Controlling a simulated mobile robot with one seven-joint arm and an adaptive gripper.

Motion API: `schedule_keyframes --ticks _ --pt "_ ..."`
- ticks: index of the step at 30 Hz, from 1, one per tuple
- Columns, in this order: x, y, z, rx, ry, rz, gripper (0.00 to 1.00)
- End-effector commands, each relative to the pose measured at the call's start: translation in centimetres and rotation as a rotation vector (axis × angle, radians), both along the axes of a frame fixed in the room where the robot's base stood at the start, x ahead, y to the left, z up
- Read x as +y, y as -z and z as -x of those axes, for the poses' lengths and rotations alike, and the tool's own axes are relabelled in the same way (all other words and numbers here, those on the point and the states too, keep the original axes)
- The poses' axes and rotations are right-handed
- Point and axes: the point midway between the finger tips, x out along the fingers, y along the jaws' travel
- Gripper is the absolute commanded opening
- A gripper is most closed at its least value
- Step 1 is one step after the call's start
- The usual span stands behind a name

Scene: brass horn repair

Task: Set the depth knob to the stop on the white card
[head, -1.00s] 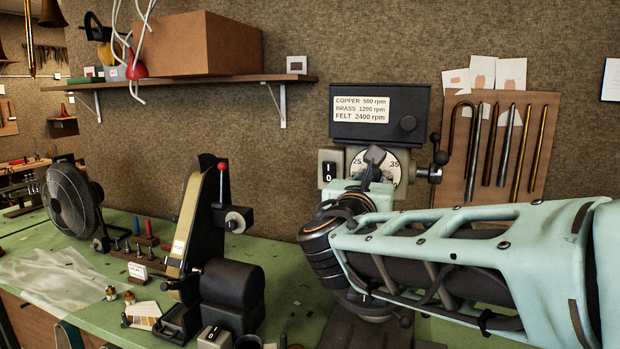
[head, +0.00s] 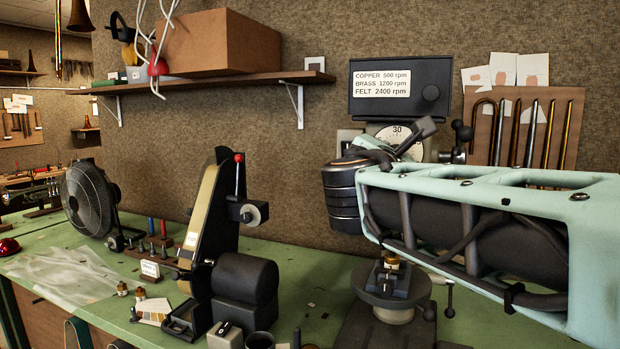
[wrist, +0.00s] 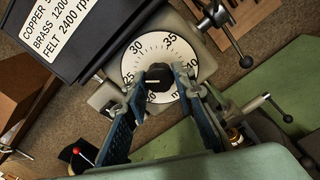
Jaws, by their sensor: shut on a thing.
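The depth knob (wrist: 159,82) is black and sits at the centre of a round white dial (wrist: 160,50) in the wrist view. Its white pointer line lies towards the left, near the 25 mark. My gripper (wrist: 158,80) is shut on the knob, one finger on each side. In the head view the dial (head: 394,133) is partly hidden by my gripper (head: 410,140), and the knob is hidden. A small white card (head: 150,268) stands on the bench at left; its writing is too small to read.
The dark drill head (head: 400,105) carries a white speed label (head: 381,84). A lever with ball ends (head: 459,150) is right of the dial. A drill table with a vise (head: 388,280) is below my arm. A belt sander (head: 215,220) and fan (head: 90,200) stand left.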

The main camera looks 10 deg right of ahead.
Motion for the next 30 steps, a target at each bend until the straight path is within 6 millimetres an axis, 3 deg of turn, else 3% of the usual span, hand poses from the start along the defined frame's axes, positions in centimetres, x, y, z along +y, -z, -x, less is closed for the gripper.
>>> schedule_keyframes --ticks 1,15,30 --pt "-0.1 0.74 0.02 -0.025 0.002 -0.034 0.0" --pt "0.03 0.26 -0.02 -0.2 0.0 -0.295 0.0" --pt "0.04 -0.09 -0.04 -0.241 0.0 -0.357 0.0"
